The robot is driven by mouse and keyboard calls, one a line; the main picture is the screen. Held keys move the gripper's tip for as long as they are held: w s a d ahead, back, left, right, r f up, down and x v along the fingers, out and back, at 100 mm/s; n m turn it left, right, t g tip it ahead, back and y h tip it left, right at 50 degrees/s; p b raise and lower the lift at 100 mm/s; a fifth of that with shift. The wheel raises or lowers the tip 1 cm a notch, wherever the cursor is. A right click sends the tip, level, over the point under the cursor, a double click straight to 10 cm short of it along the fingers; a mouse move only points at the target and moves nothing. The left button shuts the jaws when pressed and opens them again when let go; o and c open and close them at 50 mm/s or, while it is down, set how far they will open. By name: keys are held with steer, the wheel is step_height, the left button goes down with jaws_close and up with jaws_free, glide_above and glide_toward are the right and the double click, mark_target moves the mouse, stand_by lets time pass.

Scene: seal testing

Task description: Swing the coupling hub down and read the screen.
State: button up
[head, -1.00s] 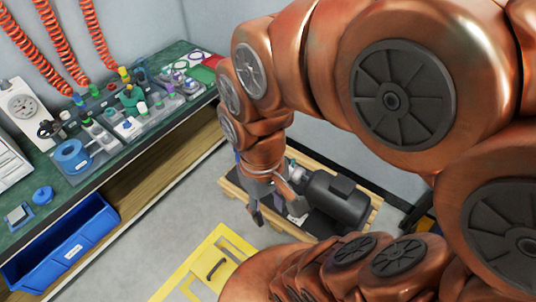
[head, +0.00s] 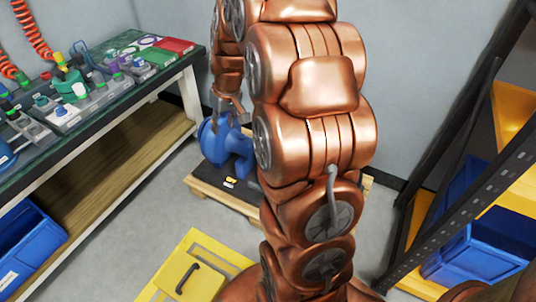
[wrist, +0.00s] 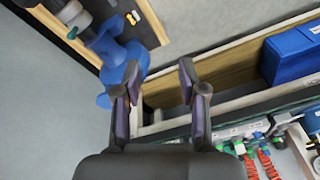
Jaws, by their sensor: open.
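A blue pump (head: 222,143) stands on a dark base plate on a wooden pallet in the head view. It also shows at the upper left in the wrist view (wrist: 122,52). A pale grey round part (wrist: 72,13) sits at the pump's shaft end and may be the coupling hub; the frame edge cuts it off. My gripper (wrist: 159,75) is open and empty, its left finger overlapping the pump in the picture. In the head view my gripper (head: 232,106) hangs just above the pump; contact cannot be told. No screen can be made out.
A green-topped bench (head: 110,92) with fittings runs along the left, a blue bin (head: 28,250) below it. A yellow plate with a handle (head: 182,268) lies on the floor. A shelf rack (head: 470,130) with blue bins stands at right.

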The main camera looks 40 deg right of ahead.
steer(key=w+d+f+m+t+h+b, duration=0.1)
steer(key=w+d+f+b, duration=0.2)
steer(key=d+f+b, duration=0.7)
steer(key=w+d+f+m+t+h+b, duration=0.1)
steer(key=w+d+f+b, duration=0.25)
steer(key=d+f, duration=1.15)
steer(key=b+x, duration=0.1)
steer(key=x, duration=0.1)
steer(key=b+x, duration=0.1)
steer(key=x, duration=0.2)
steer(key=s+b+x, duration=0.1)
steer(key=x, duration=0.1)
steer(key=shift+w+d+f, duration=0.1)
steer(key=shift+w+f, duration=0.05)
steer(key=shift+f, duration=0.2)
steer(key=shift+c, duration=0.3)
jaws_close()
